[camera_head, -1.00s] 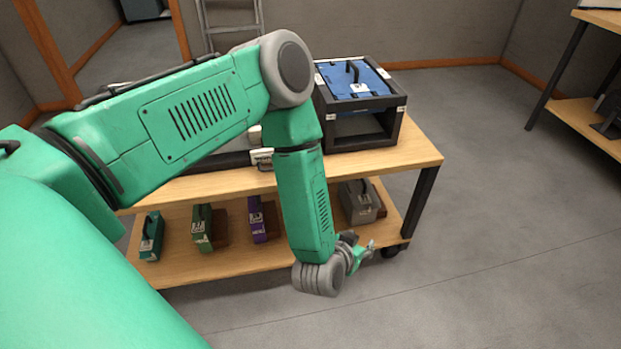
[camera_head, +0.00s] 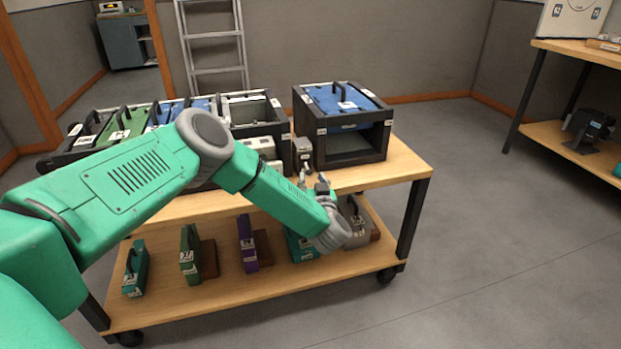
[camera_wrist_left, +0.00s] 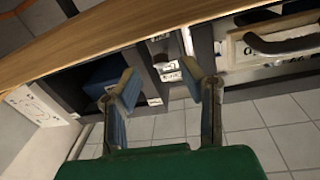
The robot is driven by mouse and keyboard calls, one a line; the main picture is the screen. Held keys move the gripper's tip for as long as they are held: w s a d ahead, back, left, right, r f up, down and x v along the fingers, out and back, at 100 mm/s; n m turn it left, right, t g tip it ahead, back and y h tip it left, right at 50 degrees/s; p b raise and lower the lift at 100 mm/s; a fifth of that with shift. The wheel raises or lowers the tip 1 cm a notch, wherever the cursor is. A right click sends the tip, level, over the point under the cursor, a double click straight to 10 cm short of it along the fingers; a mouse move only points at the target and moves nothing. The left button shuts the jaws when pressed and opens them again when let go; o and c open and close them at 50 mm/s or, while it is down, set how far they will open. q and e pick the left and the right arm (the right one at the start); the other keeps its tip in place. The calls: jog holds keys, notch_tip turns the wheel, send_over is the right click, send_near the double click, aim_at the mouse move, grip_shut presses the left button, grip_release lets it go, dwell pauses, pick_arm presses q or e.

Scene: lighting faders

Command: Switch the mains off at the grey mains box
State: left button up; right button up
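A small grey box (camera_head: 302,150), which looks like the mains box, stands on the cart's top between the white-topped case and the black frame with the blue lid. Its switch is too small to make out in the head view. My left gripper (camera_head: 313,183) is in front of the cart's top edge, below and near this box, apart from it. In the left wrist view my left gripper (camera_wrist_left: 164,86) has its two fingers spread with nothing between them. A grey box with labels (camera_wrist_left: 163,52) shows beyond the fingertips. My right gripper is not in view.
The black frame with a blue lid (camera_head: 350,163) stands right of the grey box. The lower shelf (camera_head: 210,292) holds several handled cases.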

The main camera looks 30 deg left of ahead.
aim_at(310, 173)
pick_arm(q)
jog(key=x, duration=0.3)
jog(key=shift+a+f+b, duration=0.15)
jog(key=shift+a+b, duration=0.15)
jog(key=shift+b, duration=0.05)
jog(key=shift+w, duration=0.1)
jog(key=shift+d, duration=0.2)
grip_shut()
jog(key=shift+f+t+b, duration=0.3)
jog(key=shift+t+b, duration=0.1)
jog(key=shift+b, duration=0.2)
jog(key=shift+a+f+t+y+b, duration=0.1)
jog(key=shift+f+t+y+b, duration=0.25)
jog(key=shift+t+y+b, duration=0.45)
jog(key=shift+b, duration=0.4)
jog(key=shift+r+m, duration=0.1)
jog(key=shift+m, duration=0.2)
